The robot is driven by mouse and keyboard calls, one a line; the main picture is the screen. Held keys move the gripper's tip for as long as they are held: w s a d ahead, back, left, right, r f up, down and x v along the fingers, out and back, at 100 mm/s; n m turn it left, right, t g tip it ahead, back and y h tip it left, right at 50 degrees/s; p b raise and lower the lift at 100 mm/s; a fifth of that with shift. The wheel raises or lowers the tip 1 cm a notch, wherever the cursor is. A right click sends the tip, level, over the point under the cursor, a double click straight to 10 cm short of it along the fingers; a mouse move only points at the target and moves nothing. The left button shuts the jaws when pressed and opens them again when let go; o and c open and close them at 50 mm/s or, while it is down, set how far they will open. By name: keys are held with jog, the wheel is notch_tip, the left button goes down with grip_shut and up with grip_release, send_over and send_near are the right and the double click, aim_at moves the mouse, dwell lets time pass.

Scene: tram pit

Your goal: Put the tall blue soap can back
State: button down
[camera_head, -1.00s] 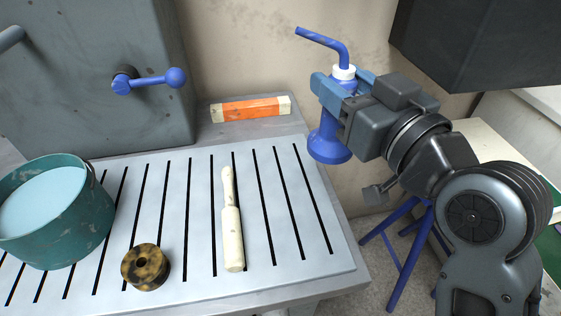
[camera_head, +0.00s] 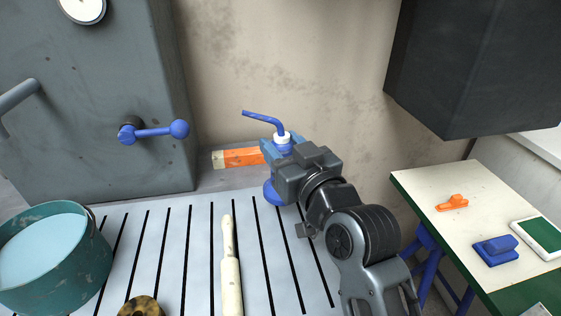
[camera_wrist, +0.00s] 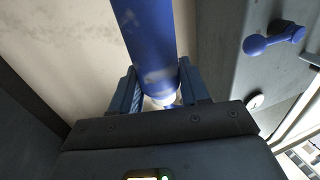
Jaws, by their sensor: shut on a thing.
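The tall blue soap can, with a white collar and bent blue spout (camera_head: 264,121), is in my gripper (camera_head: 281,152) in the head view. My gripper is shut around it and hides much of its body. Its blue base (camera_head: 273,193) shows below the gripper, over the back right of the slotted metal table (camera_head: 178,235). I cannot tell whether the base touches the table. In the wrist view the blue can body (camera_wrist: 152,45) stands between the two fingers (camera_wrist: 160,92).
An orange and white box (camera_head: 238,157) lies at the table's back. A wooden mallet (camera_head: 230,265), a mottled ring (camera_head: 141,306) and a teal bucket (camera_head: 50,262) are on the table. A blue-handled lever (camera_head: 155,131) sticks out from the grey machine. A dark box (camera_head: 460,70) hangs upper right above a side table (camera_head: 450,180).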

jog(key=shift+w+a+f, duration=0.2)
jog(key=shift+a+f, duration=0.05)
jog(key=shift+f, duration=1.65)
jog(key=shift+f, duration=0.3)
jog(key=c, duration=0.5)
grip_release()
jog(key=shift+r, duration=0.1)
jog(key=shift+c, duration=0.2)
